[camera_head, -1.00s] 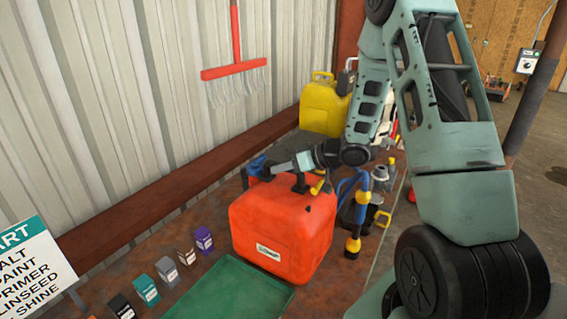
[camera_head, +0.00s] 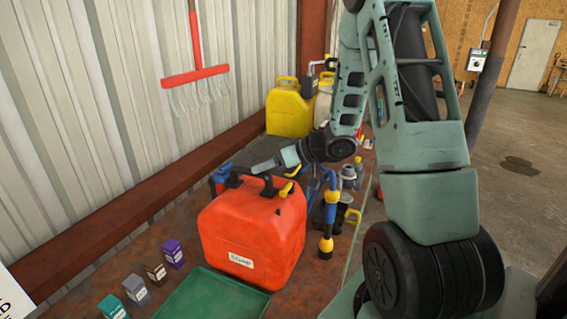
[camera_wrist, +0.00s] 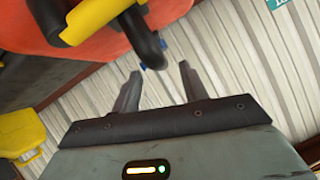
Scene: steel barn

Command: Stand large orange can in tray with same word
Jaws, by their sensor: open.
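The large orange-red can (camera_head: 250,225) stands upright on the rusty bench, with a white label on its front whose word is too small to read. It has black handles and a yellow spout part on top. My gripper (camera_head: 262,167) is just above the can's top, by the handle. In the wrist view my gripper (camera_wrist: 158,70) is open, with its fingertips near the black handle (camera_wrist: 150,45) and nothing between them. I cannot tell whether they touch it. The orange can (camera_wrist: 85,52) fills the upper left there. A green tray (camera_head: 205,297) lies in front of the can.
Small cartons, including a purple one (camera_head: 173,253), stand left of the tray. A yellow can (camera_head: 290,113) stands behind. A blue-and-yellow tool (camera_head: 328,215) and other clutter sit right of the can. A corrugated wall (camera_head: 95,110) bounds the left.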

